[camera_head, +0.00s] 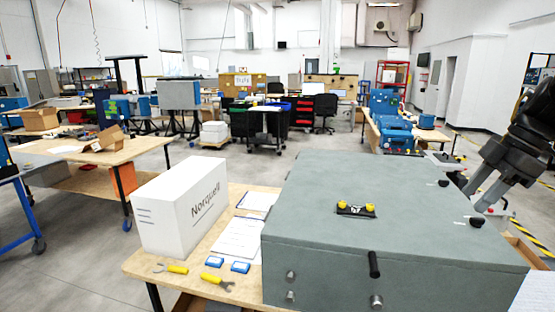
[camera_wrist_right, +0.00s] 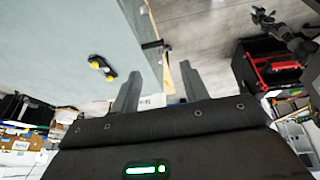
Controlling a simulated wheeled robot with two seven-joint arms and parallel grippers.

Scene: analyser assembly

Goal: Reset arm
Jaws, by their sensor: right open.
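My right arm comes in from the right edge in the head view. My right gripper (camera_head: 476,199) is above the right side of a large grey analyser case (camera_head: 340,195), with its fingers pointing down and left. The fingers are apart and hold nothing; the right wrist view also shows the open gripper (camera_wrist_right: 161,69). The case's lid carries a small black plate with two yellow knobs (camera_head: 356,209), which also shows in the right wrist view (camera_wrist_right: 102,68). My left gripper is not in view.
A white box (camera_head: 180,207) stands left of the case on the wooden table (camera_head: 218,262). Papers (camera_head: 237,238), yellow-handled tools (camera_head: 216,280) and small blue-edged items lie near it. Another workbench (camera_head: 90,152) is at left, with open floor between.

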